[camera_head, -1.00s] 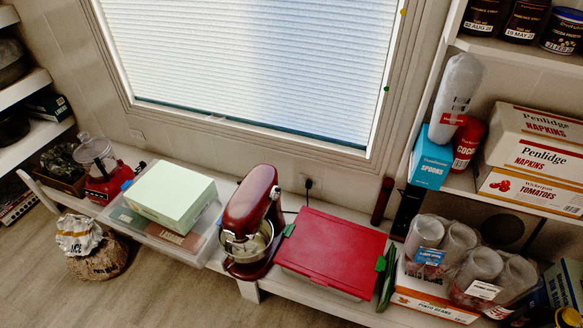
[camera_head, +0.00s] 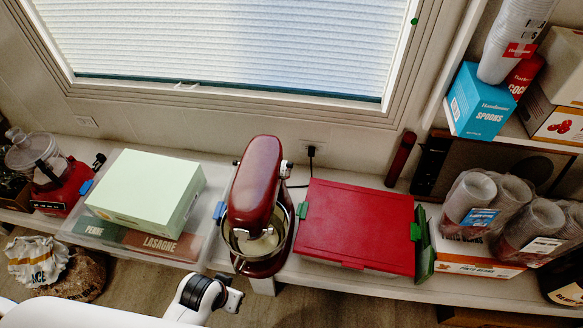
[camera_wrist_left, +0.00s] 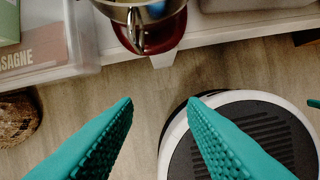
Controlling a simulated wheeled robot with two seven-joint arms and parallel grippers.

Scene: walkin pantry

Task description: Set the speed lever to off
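The red stand mixer (camera_head: 258,185) stands upright on the low white bench, its silver bowl (camera_head: 256,243) toward me. A small dark and silver part (camera_head: 285,168) shows on the right side of its head. I cannot tell whether it is the speed lever or how it is set. In the left wrist view, my left gripper (camera_wrist_left: 160,101) is open and empty, its teal fingers apart over the floor in front of the mixer bowl (camera_wrist_left: 140,10). A small teal tip at that view's right edge may belong to my right gripper (camera_wrist_left: 313,103); its state is hidden.
A red-lidded box (camera_head: 358,225) stands close to the mixer's right. A clear bin (camera_head: 90,240) with a pale green box (camera_head: 147,190) stands at its left. A power plug (camera_head: 311,151) is in the wall behind. The floor in front shows bare wood.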

